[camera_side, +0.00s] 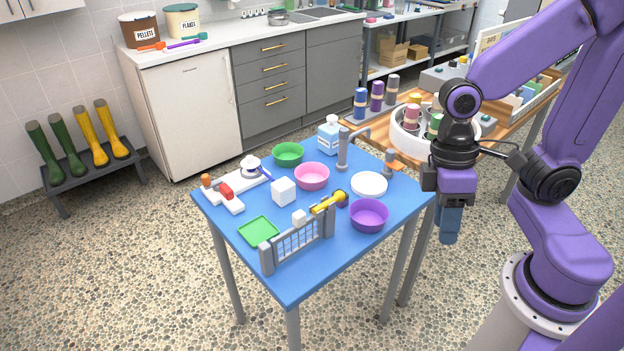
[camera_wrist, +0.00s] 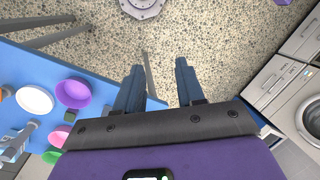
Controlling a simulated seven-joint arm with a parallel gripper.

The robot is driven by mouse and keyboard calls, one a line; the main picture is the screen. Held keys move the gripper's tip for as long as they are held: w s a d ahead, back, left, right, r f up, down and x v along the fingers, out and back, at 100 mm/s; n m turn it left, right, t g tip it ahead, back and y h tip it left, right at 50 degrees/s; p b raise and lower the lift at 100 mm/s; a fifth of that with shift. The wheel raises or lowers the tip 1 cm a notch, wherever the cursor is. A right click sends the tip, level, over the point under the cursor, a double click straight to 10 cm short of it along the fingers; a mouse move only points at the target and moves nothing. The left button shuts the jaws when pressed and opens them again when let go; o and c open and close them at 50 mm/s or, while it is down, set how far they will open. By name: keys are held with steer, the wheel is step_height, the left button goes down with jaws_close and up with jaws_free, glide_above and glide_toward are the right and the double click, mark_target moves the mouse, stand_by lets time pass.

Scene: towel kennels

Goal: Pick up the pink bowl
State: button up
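The pink bowl (camera_side: 312,176) sits upright on the blue table (camera_side: 335,250), near its middle, and looks empty. A pink rim in the wrist view (camera_wrist: 57,138) appears to be the same bowl, partly hidden. My gripper (camera_side: 449,232) hangs pointing down beyond the table's right edge, well to the right of the bowl.
Near the pink bowl are a green bowl (camera_side: 288,154), a white cube (camera_side: 284,191), a white plate (camera_side: 369,185), a purple bowl (camera_side: 369,215) and a grey tap (camera_side: 344,150). A small gate (camera_side: 298,241) and green tray (camera_side: 258,231) are at the front. A wooden table (camera_side: 495,150) stands behind.

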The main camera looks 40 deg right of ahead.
steer(key=w+a+f+m+g+y, duration=0.2)
steer(key=w+a+m+y, duration=0.5)
steer(key=w+a+m, duration=0.5)
steer(key=w+d+f+m+t+y, duration=0.1)
steer(key=w+f+m+t+y, duration=0.15)
steer(key=w+m, duration=0.6)
steer(key=m+t+h, duration=0.9)
steer(key=m+t, duration=0.7)
steer(key=m, duration=0.9)
glide_toward(324, 166)
steer(key=shift+g, duration=0.25)
steer(key=shift+r+x, duration=0.2)
steer(key=shift+x, duration=4.3)
